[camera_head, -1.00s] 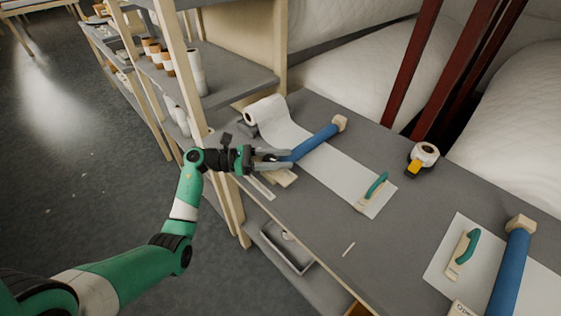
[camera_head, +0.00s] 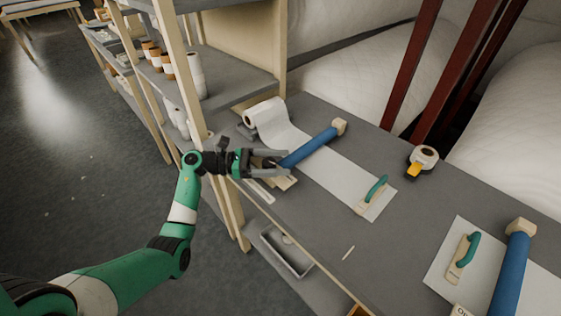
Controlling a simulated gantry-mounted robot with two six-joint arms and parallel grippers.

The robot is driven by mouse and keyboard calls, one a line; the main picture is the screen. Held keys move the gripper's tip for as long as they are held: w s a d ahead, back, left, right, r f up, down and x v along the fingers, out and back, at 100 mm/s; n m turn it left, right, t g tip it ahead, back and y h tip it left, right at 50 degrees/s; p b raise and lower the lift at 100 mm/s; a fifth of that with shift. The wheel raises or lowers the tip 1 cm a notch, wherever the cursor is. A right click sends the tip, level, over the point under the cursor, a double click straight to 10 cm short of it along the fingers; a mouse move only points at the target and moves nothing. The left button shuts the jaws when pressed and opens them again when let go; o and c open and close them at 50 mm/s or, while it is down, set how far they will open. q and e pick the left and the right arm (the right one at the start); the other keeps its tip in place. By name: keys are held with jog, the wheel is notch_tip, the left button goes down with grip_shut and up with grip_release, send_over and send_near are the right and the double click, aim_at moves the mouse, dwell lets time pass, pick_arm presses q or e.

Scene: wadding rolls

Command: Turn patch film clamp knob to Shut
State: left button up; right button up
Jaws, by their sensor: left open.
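A blue clamp bar (camera_head: 308,148) lies aslant across a strip of white film (camera_head: 330,168) that comes off a white roll (camera_head: 267,113). A pale wooden block (camera_head: 340,126) caps its far end. At its near end a pale wooden piece (camera_head: 287,183) shows partly below my left gripper (camera_head: 284,164). My left gripper is open, its fingers spread at the near end of the bar. I cannot make out a knob there, and contact is unclear. A second blue bar (camera_head: 511,270) lies at the right, with a cut-off label (camera_head: 461,310) near it. My right gripper is not in view.
Green-handled tools rest on the film (camera_head: 372,193) and on a white sheet at the right (camera_head: 464,256). A tape roll with a yellow part (camera_head: 422,160) lies at the back. A wooden shelf post (camera_head: 188,75) stands close behind my left arm. The middle bench is mostly clear.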

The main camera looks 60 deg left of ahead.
pick_arm(q)
jog(key=p+v, duration=0.1)
jog(key=v, duration=1)
